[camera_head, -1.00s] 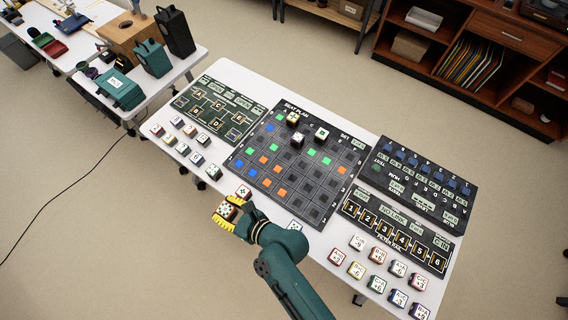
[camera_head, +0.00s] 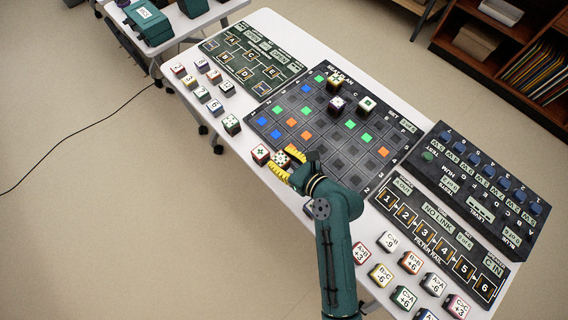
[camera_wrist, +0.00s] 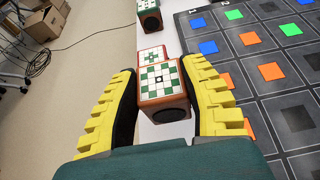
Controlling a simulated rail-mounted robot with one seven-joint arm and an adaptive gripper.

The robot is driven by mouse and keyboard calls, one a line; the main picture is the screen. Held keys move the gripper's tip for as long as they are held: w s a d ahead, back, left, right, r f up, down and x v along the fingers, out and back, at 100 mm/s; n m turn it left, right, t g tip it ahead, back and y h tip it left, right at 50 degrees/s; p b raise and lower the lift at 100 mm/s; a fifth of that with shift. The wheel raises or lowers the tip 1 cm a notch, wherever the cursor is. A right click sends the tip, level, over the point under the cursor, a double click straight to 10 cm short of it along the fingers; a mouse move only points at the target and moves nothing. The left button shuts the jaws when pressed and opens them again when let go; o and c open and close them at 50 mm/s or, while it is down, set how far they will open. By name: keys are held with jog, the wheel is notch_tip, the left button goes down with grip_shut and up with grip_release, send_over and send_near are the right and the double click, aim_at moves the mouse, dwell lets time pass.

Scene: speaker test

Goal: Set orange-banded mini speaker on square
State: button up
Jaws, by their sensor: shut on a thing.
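The orange-banded mini speaker (camera_head: 281,158) is a small cube with a green-and-white patterned top. My gripper (camera_head: 287,162) is shut on it, with the yellow fingers on either side. In the wrist view the speaker (camera_wrist: 163,90) sits between the fingertips (camera_wrist: 160,100), showing an orange-brown side and a dark round front. It is beside the near-left edge of the dark grid board (camera_head: 330,135), over the white table strip. Its height above the table is hard to tell. The board has blue, green and orange squares, and many dark ones.
A red-banded cube (camera_head: 260,154) stands close left of the held speaker, and a green-banded cube (camera_head: 231,124) farther left. Three cubes, including a purple one (camera_head: 336,103), stand on the grid's far part. Labelled cubes (camera_head: 410,262) fill the near right table end.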

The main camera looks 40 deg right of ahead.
aim_at(286, 169)
notch_tip(286, 169, down, 4)
jog(key=shift+f+b, duration=0.25)
jog(key=shift+b, duration=0.7)
jog(key=shift+r, duration=0.15)
jog(key=shift+w, duration=0.1)
jog(key=o, duration=1.1)
jog(key=shift+f, duration=0.2)
jog(key=shift+o, duration=0.2)
jog(key=shift+r, duration=0.1)
